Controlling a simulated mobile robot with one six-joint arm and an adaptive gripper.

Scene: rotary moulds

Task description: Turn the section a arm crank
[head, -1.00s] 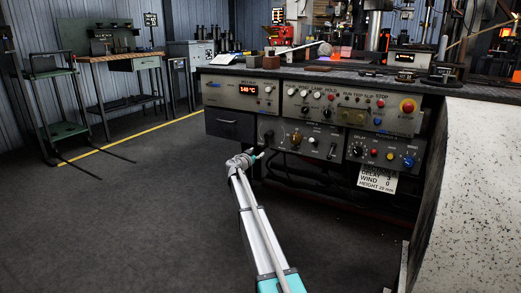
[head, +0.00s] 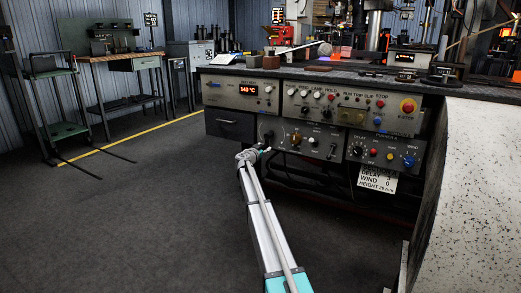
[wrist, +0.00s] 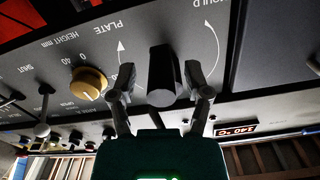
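A dark tapered crank handle (wrist: 162,76) stands out from the grey panel between curved arrows lettered PLATE and MOULD in the wrist view. My gripper (wrist: 160,82) is open, with one finger on each side of the handle. A gap shows at the left finger, and the right fingertip looks close to the handle; I cannot tell whether it touches. No section A lettering is readable. In the head view my gripper (head: 265,150) is at the left part of the lower control panel (head: 316,153), and the handle is too small to make out clearly.
A brass height knob (wrist: 88,83) and a small lever (wrist: 43,110) are beside the handle. A red temperature display (head: 248,89), several buttons and a red stop knob (head: 407,105) are on the upper panel. The floor (head: 130,220) to the left is clear.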

